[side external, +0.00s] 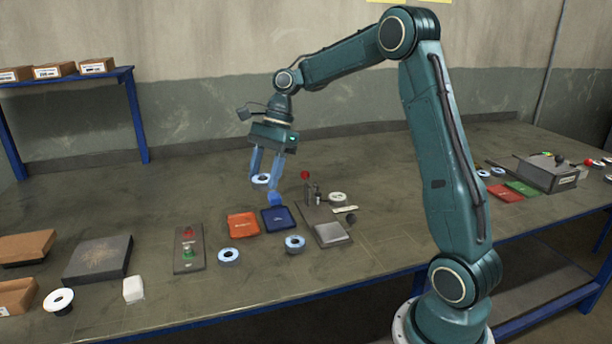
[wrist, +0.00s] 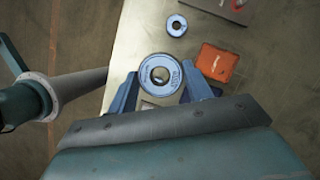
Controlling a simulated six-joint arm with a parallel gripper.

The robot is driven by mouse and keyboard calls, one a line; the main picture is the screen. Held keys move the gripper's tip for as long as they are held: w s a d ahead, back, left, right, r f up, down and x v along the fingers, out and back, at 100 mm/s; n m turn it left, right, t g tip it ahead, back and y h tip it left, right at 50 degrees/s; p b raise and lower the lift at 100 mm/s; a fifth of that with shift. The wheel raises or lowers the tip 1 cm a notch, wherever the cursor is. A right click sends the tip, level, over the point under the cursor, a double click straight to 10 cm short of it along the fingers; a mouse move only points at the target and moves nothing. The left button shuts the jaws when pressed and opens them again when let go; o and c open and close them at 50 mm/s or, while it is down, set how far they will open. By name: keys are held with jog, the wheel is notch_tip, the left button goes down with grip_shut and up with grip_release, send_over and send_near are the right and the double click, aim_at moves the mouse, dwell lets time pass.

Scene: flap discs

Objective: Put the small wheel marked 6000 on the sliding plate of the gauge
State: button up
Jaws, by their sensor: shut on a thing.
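My gripper (side external: 265,181) is shut on a small blue-rimmed wheel (side external: 261,179), held in the air above the table behind the orange and dark blue pads. In the wrist view the held wheel (wrist: 160,74) sits between the two blue fingers of my gripper (wrist: 161,82), its face toward the camera; its marking is too small to read. A gauge-like device (side external: 312,211) with upright posts and a red knob stands to the right of the gripper. A light grey plate (side external: 333,234) lies at its front; I cannot tell for sure that it is the sliding plate.
Blue-rimmed wheels (side external: 228,256) (side external: 295,244) lie in front of the orange pad (side external: 242,224) and dark blue pad (side external: 281,218). A button panel (side external: 189,249), dark block (side external: 98,258) and white block (side external: 133,289) are left. A grey box (side external: 546,172) stands far right. The back table is clear.

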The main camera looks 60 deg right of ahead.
jog(key=s+d+f, duration=0.5)
jog(key=d+f, duration=0.1)
jog(key=d, duration=0.2)
send_over(329, 232)
jog(key=d, duration=0.1)
jog(key=f, duration=0.5)
jog(key=shift+s+d, duration=0.15)
jog(key=shift+s, duration=0.1)
jog(key=shift+f, duration=0.15)
jog(key=shift+f, duration=2.2)
jog(key=shift+f, duration=0.65)
jog(key=o, duration=1.1)
jog(key=shift+c, duration=0.2)
